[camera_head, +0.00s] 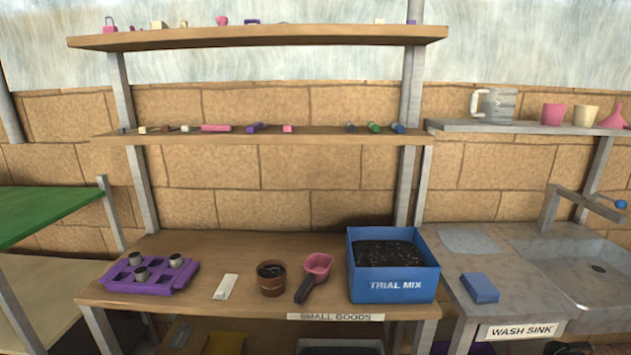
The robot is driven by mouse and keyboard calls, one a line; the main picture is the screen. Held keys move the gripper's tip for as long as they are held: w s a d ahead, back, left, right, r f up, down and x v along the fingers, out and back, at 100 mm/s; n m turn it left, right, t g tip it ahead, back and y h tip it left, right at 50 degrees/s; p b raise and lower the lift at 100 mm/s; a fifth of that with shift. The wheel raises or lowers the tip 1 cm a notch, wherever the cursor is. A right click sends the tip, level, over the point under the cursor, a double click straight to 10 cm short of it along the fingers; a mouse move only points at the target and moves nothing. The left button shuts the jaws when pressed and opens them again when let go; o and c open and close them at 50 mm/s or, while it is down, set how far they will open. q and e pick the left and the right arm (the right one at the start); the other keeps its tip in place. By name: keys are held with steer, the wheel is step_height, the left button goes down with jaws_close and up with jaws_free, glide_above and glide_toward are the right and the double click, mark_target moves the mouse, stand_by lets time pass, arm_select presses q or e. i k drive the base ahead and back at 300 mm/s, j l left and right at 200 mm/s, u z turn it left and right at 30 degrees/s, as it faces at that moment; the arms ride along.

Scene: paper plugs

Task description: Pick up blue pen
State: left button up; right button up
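No pen can be made out for certain. A small blue item (398,128) lies at the right end of the middle shelf (330,138), seen nearly end-on. It may be the blue pen, but it is too small to tell. A green item (374,127) and a dark item (351,127) lie to its left. Neither of my grippers can be made out in the head view. A dark shape at the bottom right edge is cut off and cannot be identified.
The workbench (225,248) holds a purple tray (118,280), a brown pot (271,279), a pink scoop (317,266) and a blue "TRIAL MIX" box (395,287). A blue block (480,287) lies beside the sink (590,270). Above the middle shelf is a top shelf (260,34).

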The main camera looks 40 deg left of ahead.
mark_target(397, 128)
steer(key=j+u, duration=0.15)
steer(key=u, duration=0.2)
steer(key=j+u, duration=0.2)
steer(key=u, duration=0.15)
